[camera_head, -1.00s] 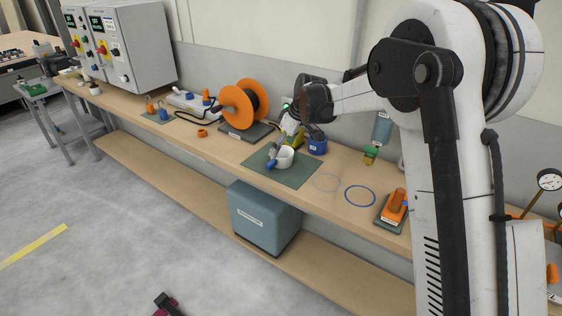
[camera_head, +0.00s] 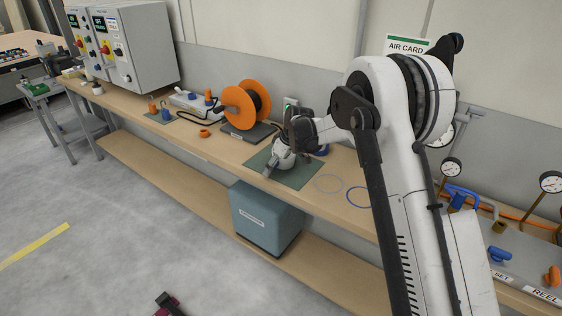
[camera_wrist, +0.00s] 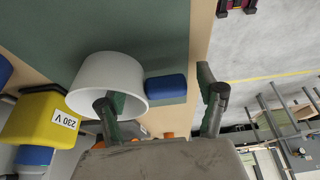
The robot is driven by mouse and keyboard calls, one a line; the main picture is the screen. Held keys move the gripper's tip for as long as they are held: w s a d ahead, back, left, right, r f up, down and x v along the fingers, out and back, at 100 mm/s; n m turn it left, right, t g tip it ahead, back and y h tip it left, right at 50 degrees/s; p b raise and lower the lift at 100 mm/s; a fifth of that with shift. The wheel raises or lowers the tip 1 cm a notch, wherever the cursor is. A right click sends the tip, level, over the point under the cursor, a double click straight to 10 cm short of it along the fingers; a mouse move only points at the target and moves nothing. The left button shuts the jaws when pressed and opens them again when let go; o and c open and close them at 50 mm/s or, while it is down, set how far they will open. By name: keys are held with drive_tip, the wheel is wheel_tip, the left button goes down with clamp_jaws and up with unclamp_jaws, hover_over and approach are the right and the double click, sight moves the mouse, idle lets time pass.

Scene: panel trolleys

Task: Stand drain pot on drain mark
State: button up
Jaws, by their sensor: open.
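A white pot (camera_head: 281,159), likely the drain pot, stands on a dark green mat (camera_head: 297,177) on the bench, partly hidden by my gripper (camera_head: 277,165). In the wrist view the pot (camera_wrist: 95,73) shows its rim towards me. My gripper (camera_wrist: 162,112) is open there; one finger overlaps the pot's mouth and the other is apart, to the right. I cannot tell if the first finger is inside the pot. A pale grey ring (camera_head: 328,176) and a blue ring (camera_head: 348,197) are marked on the bench right of the mat. I cannot tell which is the drain mark.
A blue block (camera_wrist: 166,88) lies close beside the pot. A yellow block labelled 230 V (camera_wrist: 33,118) is on the pot's other side. An orange cable reel (camera_head: 243,105) stands left of the mat. My arm hides part of the blue ring and the bench right of it.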

drive_tip(key=shift+c, duration=0.2)
drive_tip(key=c, duration=1.5)
